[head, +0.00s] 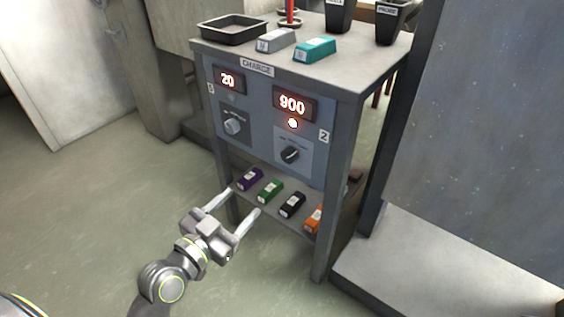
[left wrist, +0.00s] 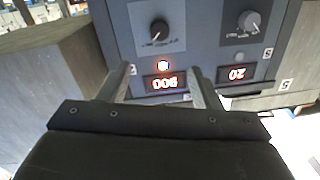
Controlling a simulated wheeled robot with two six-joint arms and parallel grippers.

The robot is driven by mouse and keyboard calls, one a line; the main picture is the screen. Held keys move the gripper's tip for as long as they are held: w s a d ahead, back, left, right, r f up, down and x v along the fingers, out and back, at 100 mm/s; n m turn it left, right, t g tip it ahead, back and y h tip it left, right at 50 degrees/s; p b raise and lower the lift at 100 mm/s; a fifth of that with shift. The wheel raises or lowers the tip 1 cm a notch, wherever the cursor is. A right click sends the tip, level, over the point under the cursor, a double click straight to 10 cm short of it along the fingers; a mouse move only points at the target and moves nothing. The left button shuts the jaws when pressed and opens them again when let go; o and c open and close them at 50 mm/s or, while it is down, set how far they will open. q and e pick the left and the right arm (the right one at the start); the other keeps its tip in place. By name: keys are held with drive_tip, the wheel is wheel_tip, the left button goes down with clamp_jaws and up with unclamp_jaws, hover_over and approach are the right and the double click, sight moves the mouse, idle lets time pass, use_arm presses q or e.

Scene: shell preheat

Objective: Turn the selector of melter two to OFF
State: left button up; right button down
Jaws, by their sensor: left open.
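The selector of melter two (head: 290,154) is a dark round knob on the right half of the panel, beside the label 2. Above it a lamp (head: 292,123) glows orange-red and the display (head: 292,104) reads 900. The knob also shows in the left wrist view (left wrist: 158,30), which is upside down; its markings are too small to read. My left gripper (head: 243,201) is open and empty, in front of the stand and lower than the knob, apart from it. In the left wrist view its fingers (left wrist: 163,70) frame the lit lamp and display. My right gripper is not in view.
A lighter knob (head: 232,126) sits left on the panel under a display (head: 228,80) reading 20. The lower shelf holds several coloured bars, including a purple one (head: 250,179). A black tray (head: 233,29) and a teal bar (head: 315,49) lie on top. Floor in front is clear.

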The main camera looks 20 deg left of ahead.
sight(286, 158)
use_arm(q)
drive_tip(key=b+x, duration=0.1)
drive_tip(key=x, duration=1.6)
drive_tip(key=shift+f, duration=0.15)
drive_tip(key=c, duration=1)
